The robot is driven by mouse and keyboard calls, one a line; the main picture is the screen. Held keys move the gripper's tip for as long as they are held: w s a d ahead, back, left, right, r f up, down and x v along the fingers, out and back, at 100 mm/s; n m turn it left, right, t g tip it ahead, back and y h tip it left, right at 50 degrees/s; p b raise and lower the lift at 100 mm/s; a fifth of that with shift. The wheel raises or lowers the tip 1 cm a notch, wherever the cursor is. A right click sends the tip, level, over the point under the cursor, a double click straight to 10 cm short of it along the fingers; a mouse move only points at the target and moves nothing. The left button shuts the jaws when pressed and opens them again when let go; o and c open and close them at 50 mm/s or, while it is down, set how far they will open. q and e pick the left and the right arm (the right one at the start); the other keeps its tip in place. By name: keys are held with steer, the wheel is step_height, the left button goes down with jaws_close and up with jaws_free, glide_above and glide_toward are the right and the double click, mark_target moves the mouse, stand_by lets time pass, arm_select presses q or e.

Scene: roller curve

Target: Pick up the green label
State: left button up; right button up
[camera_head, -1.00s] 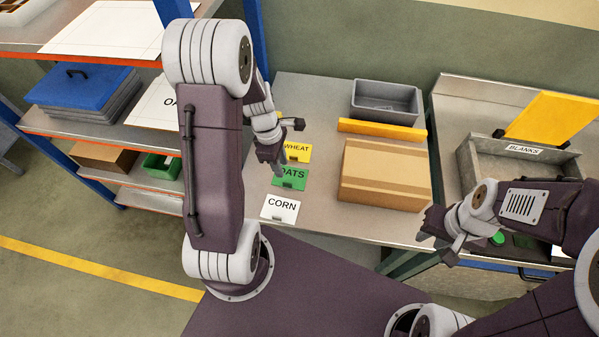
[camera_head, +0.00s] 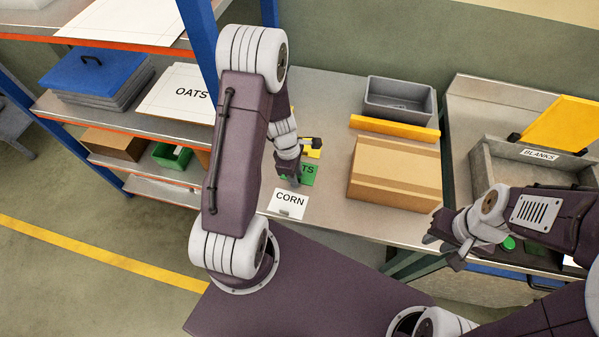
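The green label (camera_head: 309,174) reads "OATS" and lies on the metal bench between the yellow label (camera_head: 313,153) and the white "CORN" label (camera_head: 289,202). My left gripper (camera_head: 291,182) is over the green label's left part and hides some of it. Its fingers point down; I cannot tell whether they touch the label or how far apart they are. My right gripper (camera_head: 440,246) is at the bench's right front edge, away from the labels, with its fingers apart and nothing between them.
A cardboard box (camera_head: 395,175) stands right of the labels, with a yellow bar (camera_head: 394,128) and a grey bin (camera_head: 399,98) behind it. A "BLANKS" tray (camera_head: 485,170) is at the right. Shelves with a large "OATS" sheet (camera_head: 176,97) stand at the left.

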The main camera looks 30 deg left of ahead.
arm_select(q)
steer(key=shift+s+a, duration=0.1)
steer(key=shift+s, duration=0.05)
jaws_close()
steer(key=shift+r, duration=0.1)
steer(key=shift+r, duration=0.25)
step_height(320, 180, up, 4)
steer(key=shift+p, duration=0.6)
steer(key=s+d+r, duration=0.5)
steer(key=d+r, duration=0.1)
steer(key=d, duration=0.4)
steer(key=shift+s+d+r+p, duration=0.2)
steer(key=shift+s+p, duration=0.1)
steer(key=shift+p, duration=0.15)
